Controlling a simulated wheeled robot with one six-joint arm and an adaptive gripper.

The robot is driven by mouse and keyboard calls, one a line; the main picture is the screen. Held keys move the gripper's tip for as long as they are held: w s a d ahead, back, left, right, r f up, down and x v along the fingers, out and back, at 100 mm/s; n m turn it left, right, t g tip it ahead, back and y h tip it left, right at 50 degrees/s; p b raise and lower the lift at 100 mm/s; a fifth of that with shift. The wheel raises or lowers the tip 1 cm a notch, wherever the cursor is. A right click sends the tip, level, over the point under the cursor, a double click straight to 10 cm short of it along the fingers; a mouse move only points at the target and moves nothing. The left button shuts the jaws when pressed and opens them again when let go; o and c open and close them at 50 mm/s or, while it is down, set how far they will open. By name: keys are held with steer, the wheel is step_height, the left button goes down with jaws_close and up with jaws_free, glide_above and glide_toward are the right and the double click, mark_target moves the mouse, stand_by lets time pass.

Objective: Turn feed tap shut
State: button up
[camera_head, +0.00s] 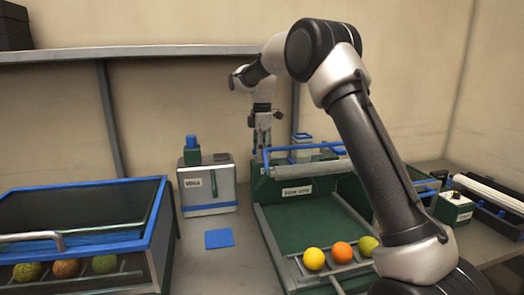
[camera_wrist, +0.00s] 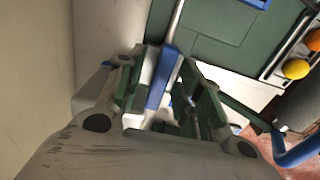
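My gripper (camera_head: 263,140) points down at the back left corner of the green sorting unit (camera_head: 258,190). In the wrist view my gripper (camera_wrist: 163,95) has its two green-padded fingers apart. A narrow blue bar (camera_wrist: 160,78), which looks like the feed tap's handle, lies between them. I see a gap on its sides, though contact lower down is hidden. In the head view the tap cannot be told apart from the gripper and the blue rail (camera_head: 305,147) behind it.
A yellow fruit (camera_head: 314,258), an orange one (camera_head: 342,252) and a green one lie in the unit's front tray. A white box (camera_head: 208,187) stands to the left, beyond a blue square (camera_head: 219,238). A blue-rimmed bin (camera_head: 110,246) with several fruits is at far left. A shelf (camera_head: 150,52) runs behind.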

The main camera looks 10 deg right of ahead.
steer(key=shift+c, duration=0.4)
jaws_close()
